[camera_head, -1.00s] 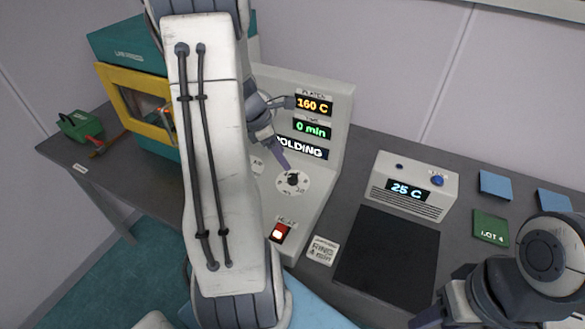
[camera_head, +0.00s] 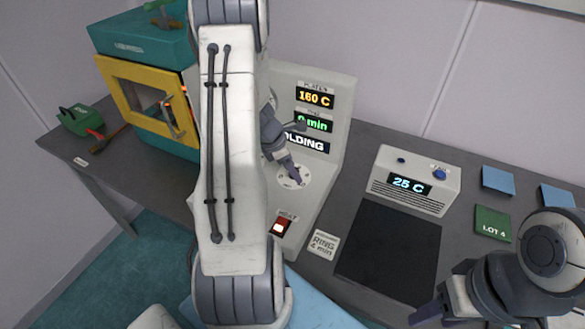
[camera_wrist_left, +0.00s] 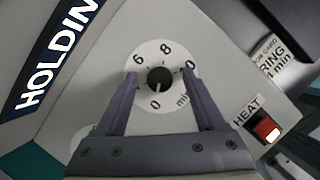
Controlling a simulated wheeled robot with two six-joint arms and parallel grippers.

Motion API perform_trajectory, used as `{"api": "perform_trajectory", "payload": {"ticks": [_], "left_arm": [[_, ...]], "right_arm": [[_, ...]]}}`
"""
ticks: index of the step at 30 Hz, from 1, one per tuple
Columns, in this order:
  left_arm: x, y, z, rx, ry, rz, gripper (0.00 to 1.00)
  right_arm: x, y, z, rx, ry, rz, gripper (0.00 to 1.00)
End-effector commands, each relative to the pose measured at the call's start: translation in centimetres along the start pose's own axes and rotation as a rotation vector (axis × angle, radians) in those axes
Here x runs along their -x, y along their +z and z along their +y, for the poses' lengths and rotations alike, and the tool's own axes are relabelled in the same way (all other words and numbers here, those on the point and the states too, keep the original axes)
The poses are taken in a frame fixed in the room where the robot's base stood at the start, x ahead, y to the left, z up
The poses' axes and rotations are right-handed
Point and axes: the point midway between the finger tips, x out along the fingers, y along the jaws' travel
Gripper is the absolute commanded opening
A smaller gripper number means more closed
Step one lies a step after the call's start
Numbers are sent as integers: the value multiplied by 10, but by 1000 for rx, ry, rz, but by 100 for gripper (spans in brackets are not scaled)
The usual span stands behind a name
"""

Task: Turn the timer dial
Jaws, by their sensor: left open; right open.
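The timer dial (camera_wrist_left: 150,52) is a white disc with printed numbers and "min" around a black knob (camera_wrist_left: 159,79) in the left wrist view. In the head view the disc (camera_head: 282,182) lies on the console's sloped panel, its knob hidden by my left gripper. My left gripper (camera_head: 295,178) is open at the dial. In the wrist view its two purple fingers (camera_wrist_left: 160,76) stand on either side of the knob, with gaps visible; contact cannot be told. The time display (camera_head: 314,122) reads "0 min", partly covered. My right gripper (camera_head: 428,314) is open and empty at the lower right.
The red HEAT switch (camera_head: 280,227) sits below the dial. A grey box reading 25 C (camera_head: 412,180), a black mat (camera_head: 388,250) and a RING card (camera_head: 323,244) lie right of the console.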

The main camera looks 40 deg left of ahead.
Motion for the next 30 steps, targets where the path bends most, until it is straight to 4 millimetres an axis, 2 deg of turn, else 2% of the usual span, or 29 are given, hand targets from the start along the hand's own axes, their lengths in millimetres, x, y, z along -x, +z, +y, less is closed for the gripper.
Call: {"api": "perform_trajectory", "payload": {"ticks": [3, 5, 6, 9, 20, 30], "left_arm": [[0, 0, 0, 0, 0, 0, 71], [0, 0, 0, 0, 0, 0, 48], [0, 0, 0, 0, 0, 0, 33], [0, 0, 0, 0, 0, -1, 0], [2, 1, 0, -42, -19, -2, 0], [2, 2, 1, -259, -110, -2, 0]], "right_arm": [[0, 0, 0, 0, 0, 0, 50], [0, 0, 0, 0, 0, 0, 50], [0, 0, 0, 0, 0, 0, 50], [0, 0, 0, 0, 0, 0, 50], [4, 0, 0, 0, 0, 0, 50], [19, -1, -1, -1, 0, 0, 50]]}}
